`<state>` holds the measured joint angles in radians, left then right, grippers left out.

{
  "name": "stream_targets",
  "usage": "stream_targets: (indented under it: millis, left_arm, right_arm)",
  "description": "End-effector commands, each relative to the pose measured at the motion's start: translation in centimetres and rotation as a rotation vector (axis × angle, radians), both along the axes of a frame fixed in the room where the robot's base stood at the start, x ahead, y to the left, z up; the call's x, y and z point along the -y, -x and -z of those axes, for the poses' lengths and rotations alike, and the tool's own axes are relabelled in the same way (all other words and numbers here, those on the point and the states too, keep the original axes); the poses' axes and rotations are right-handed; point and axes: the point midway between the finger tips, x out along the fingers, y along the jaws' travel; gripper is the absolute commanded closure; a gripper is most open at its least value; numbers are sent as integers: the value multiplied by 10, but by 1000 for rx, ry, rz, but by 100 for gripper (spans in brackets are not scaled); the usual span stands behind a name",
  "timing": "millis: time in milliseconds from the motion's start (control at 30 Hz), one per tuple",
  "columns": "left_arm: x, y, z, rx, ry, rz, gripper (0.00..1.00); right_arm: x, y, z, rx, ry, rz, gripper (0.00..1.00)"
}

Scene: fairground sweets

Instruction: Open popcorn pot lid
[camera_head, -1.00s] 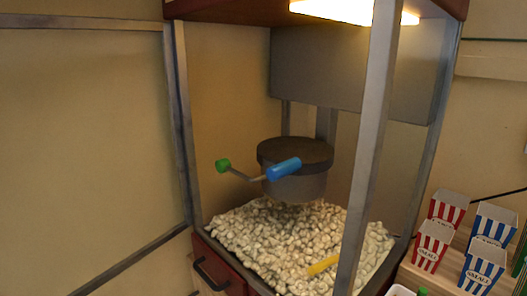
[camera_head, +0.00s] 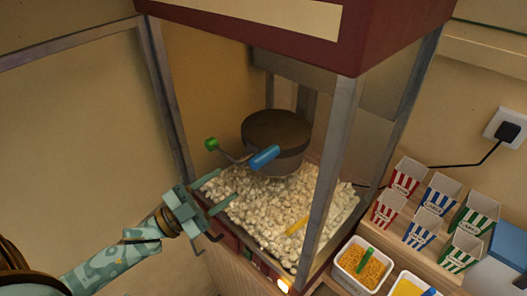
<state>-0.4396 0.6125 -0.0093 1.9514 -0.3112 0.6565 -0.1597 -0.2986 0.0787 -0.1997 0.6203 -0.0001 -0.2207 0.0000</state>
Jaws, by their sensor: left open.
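The popcorn pot (camera_head: 279,162) hangs inside the popcorn machine, above the heap of popcorn. Its dark round lid (camera_head: 277,130) lies flat on top and looks closed. A blue handle (camera_head: 264,157) sticks out at the pot's front, and a rod with a green knob (camera_head: 211,144) reaches out to the left. My left gripper (camera_head: 218,190) is open and empty at the machine's front left, lower than the green knob and apart from it. Its fingers point toward the pot. My right gripper is not in view.
The machine's metal corner post (camera_head: 328,170) stands to the right of the pot. Popcorn (camera_head: 275,212) with a yellow-handled tool (camera_head: 297,226) fills the floor. Striped boxes (camera_head: 421,228) and a tub of kernels (camera_head: 361,267) stand at the right.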

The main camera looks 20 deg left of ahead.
Motion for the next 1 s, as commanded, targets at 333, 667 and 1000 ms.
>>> stream_targets:
  millis: [333,667,1000]
  left_arm:
    - [46,-70,-30,2,2,-2,53]
    - [64,-96,-37,-2,0,-1,53]
    - [64,-96,-36,-2,0,-1,78]
  right_arm:
    - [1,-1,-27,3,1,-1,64]
    - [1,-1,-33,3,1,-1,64]
    - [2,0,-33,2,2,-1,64]
